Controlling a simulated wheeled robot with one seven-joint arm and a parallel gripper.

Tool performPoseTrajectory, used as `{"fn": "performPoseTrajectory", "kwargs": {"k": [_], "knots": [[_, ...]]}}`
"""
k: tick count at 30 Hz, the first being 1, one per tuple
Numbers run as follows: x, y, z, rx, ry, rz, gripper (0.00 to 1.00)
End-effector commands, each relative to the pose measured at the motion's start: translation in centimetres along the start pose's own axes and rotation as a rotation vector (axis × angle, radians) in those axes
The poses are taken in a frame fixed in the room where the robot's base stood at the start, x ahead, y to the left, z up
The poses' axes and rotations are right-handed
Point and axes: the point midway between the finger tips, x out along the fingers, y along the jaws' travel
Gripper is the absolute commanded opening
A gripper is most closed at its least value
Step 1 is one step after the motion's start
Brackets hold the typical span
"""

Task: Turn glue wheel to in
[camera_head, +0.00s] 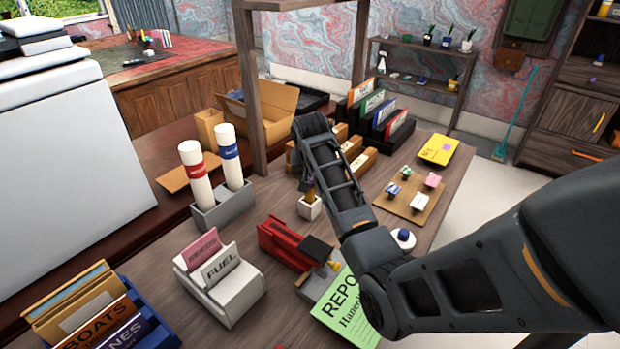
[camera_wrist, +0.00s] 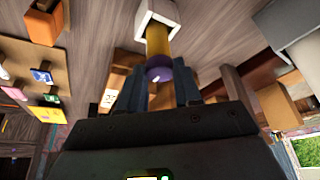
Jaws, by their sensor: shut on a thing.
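The glue stick has a yellow body (camera_wrist: 157,42) and a purple wheel (camera_wrist: 158,70) at its end. It stands in a small white square holder (camera_wrist: 143,18), which also shows on the desk in the head view (camera_head: 310,208). My gripper (camera_wrist: 158,84) is shut on the purple wheel, with one dark finger on each side of it. In the head view my arm hides most of the gripper, and the glue stick is small there. I cannot tell how far the wheel is turned.
A red stapler-like tool (camera_head: 285,243) lies in front of the holder. A grey stand (camera_head: 224,205) with two white tubes is to the left. A wooden board (camera_head: 415,206) with small coloured pieces is to the right. A wooden post (camera_head: 250,85) rises behind.

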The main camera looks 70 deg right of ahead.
Motion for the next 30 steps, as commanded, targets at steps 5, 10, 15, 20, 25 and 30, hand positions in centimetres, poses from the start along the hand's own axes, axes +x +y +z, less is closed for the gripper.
{"fn": "performPoseTrajectory", "kwargs": {"k": [5, 10, 15, 20, 25, 30], "knots": [[0.0, 0.0, 0.0, 0.000, 0.001, 0.000, 0.03], [0.0, 0.0, 0.0, 0.000, 0.001, 0.000, 0.40], [0.0, 0.0, 0.0, -0.001, 0.001, 0.000, 0.56], [0.0, 0.0, 0.0, -0.001, 0.001, 0.000, 0.60], [-0.2, 0.0, 0.0, -0.001, 0.001, -0.001, 0.60], [-2.2, -0.1, 0.0, -0.001, 0.004, -0.002, 0.60]]}}
